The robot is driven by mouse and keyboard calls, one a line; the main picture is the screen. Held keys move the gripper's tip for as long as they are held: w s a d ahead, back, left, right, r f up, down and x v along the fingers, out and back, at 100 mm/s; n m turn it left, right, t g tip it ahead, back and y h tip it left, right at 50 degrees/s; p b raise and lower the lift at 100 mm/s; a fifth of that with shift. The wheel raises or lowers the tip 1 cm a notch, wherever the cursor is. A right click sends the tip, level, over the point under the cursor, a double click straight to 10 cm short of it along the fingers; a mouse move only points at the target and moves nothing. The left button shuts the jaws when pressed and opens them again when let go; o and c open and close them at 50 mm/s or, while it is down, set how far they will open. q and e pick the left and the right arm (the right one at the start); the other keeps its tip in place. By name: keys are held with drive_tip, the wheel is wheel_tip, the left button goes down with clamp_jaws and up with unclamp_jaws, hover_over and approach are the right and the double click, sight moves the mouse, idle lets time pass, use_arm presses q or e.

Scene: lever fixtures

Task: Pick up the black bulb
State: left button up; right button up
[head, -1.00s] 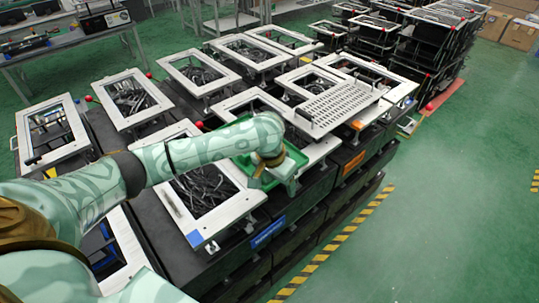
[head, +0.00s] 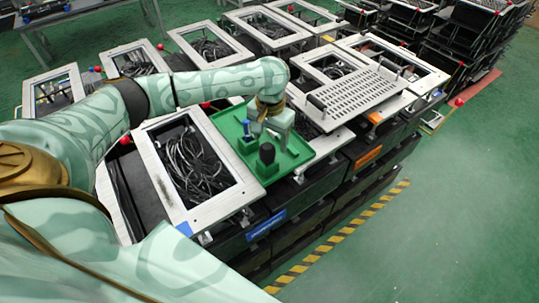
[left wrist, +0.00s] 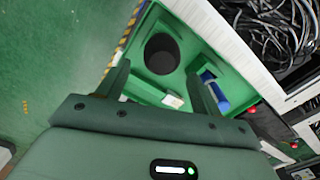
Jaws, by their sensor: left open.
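The black bulb (head: 267,154) stands in a green tray (head: 297,158) on the near workbench, by the tray's front edge. The left wrist view shows the black bulb (left wrist: 161,54) from above as a dark round shape. My left gripper (head: 270,130) is over the tray, just behind the bulb in the head view. In the left wrist view its two fingers (left wrist: 158,88) are spread apart with nothing held, and the bulb lies beyond the gap between them. My right gripper is in neither view.
A blue item (head: 246,130) stands in the tray beside the bulb; it also shows near one finger in the left wrist view (left wrist: 214,90). White frames with black cables (head: 195,165) surround the tray. A perforated metal plate (head: 360,98) lies to the right. Green floor is clear at right.

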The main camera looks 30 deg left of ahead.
sight(268, 153)
use_arm(q)
drive_tip(key=shift+s+f+b, duration=0.45)
drive_tip(key=shift+s+f, duration=0.3)
drive_tip(key=shift+f, duration=0.25)
wheel_tip(268, 153, down, 3)
drive_tip(key=shift+r+b, duration=0.15)
drive_tip(key=shift+b, duration=0.4)
drive_tip(key=shift+w, duration=0.1)
drive_tip(key=shift+c, duration=0.7)
drive_tip(key=c, duration=0.9)
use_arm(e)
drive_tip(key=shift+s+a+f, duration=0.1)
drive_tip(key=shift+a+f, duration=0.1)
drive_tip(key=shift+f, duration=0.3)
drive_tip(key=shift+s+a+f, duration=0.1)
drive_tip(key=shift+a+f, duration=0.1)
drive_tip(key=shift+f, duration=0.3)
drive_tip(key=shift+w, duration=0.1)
use_arm(q)
drive_tip(key=shift+r, duration=0.1)
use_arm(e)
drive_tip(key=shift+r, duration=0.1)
